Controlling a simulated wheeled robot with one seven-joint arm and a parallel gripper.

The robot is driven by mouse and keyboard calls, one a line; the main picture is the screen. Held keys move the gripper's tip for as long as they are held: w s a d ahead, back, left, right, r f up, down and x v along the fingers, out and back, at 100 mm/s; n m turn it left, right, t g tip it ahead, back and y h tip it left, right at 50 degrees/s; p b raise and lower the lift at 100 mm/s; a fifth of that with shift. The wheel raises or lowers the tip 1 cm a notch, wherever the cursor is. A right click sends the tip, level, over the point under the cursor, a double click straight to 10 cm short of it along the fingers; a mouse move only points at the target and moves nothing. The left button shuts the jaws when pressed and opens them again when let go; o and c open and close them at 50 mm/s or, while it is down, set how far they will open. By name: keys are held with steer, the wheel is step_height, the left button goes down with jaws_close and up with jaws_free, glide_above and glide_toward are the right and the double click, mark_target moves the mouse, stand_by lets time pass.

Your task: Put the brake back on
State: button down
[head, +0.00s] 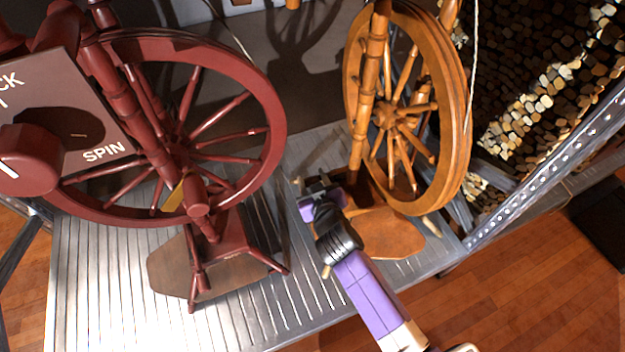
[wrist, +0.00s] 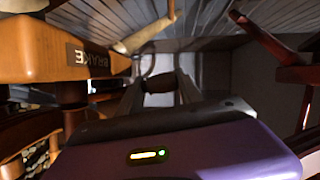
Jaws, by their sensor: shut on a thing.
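An orange-brown wooden spinning wheel (head: 455,110) stands on the grey slatted platform. The brake's exact position is not clear.
A dark red spinning wheel (head: 270,110) stands left of my arm on the same platform (head: 110,270). A panel (head: 95,120) reading "SPIN" with a red knob (head: 30,160) is at far left. A metal shelf post (head: 550,175) and stacked logs (head: 545,95) are at right.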

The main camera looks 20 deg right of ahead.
steer(key=shift+f, duration=0.1)
steer(key=c, duration=0.8)
jaws_free()
steer(key=shift+o, duration=0.2)
steer(key=shift+d+r, duration=0.15)
steer(key=shift+r, duration=0.05)
